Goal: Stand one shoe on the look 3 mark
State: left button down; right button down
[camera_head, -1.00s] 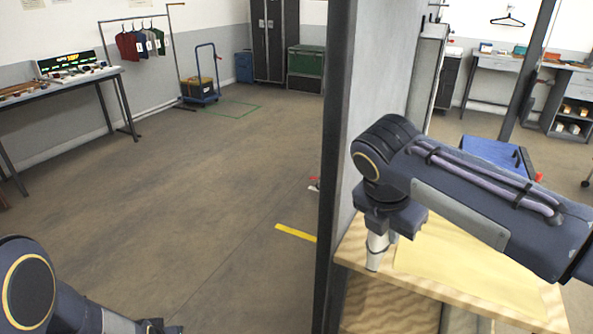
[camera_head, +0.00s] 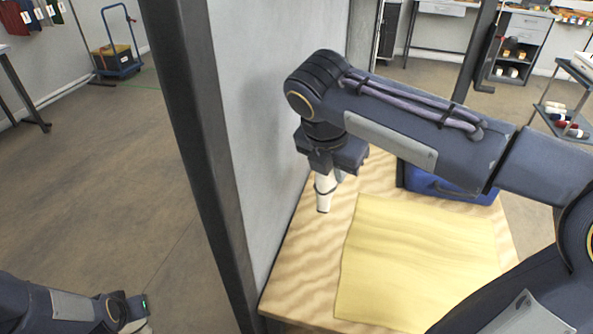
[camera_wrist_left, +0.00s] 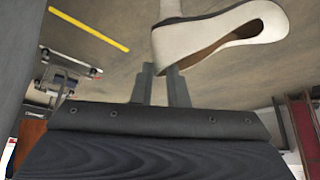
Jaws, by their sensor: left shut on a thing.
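A cream-white shoe (camera_wrist_left: 222,38) with an open top shows at the top of the left wrist view. My left gripper (camera_wrist_left: 168,80) is shut on it; part of the shoe is cut off by the frame edge. In the head view my left arm reaches in at the bottom left, and its gripper (camera_head: 138,326) is partly cut off. My right gripper (camera_head: 323,196) points down above the wooden table; I see it side-on and cannot tell whether its fingers are apart. I cannot make out a look 3 mark in the views now.
A wooden table (camera_head: 290,268) with a yellow sheet (camera_head: 415,260) stands beside a grey partition with a dark post (camera_head: 192,150). A blue case (camera_head: 450,188) is behind the sheet. Open floor (camera_head: 95,195) lies left. A yellow strip (camera_wrist_left: 90,28) is on the floor.

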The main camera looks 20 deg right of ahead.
jog(key=w+d+f, duration=0.1)
jog(key=d, duration=0.1)
jog(key=w+d+f, duration=0.1)
jog(key=w+d, duration=0.1)
jog(key=w+d+f, duration=0.1)
jog(key=w+d, duration=0.1)
jog(key=shift+w+d+f, duration=0.1)
jog(key=shift+w+f, duration=0.1)
jog(key=shift+f, duration=0.15)
jog(key=w+d+f, duration=0.2)
jog(key=f, duration=0.1)
jog(key=w+d+f, duration=0.1)
jog(key=f, duration=0.1)
jog(key=shift+w+d+f, duration=0.1)
jog(key=shift+d, duration=0.2)
jog(key=x, duration=0.4)
jog(key=shift+a+f, duration=0.15)
jog(key=shift+a, duration=0.2)
jog(key=shift+f, duration=0.1)
jog(key=c, duration=2)
grip_release()
jog(key=shift+s+f, duration=0.1)
jog(key=shift+s, duration=0.1)
jog(key=shift+c, duration=0.2)
jog(key=o, duration=0.4)
jog(key=shift+o, duration=0.2)
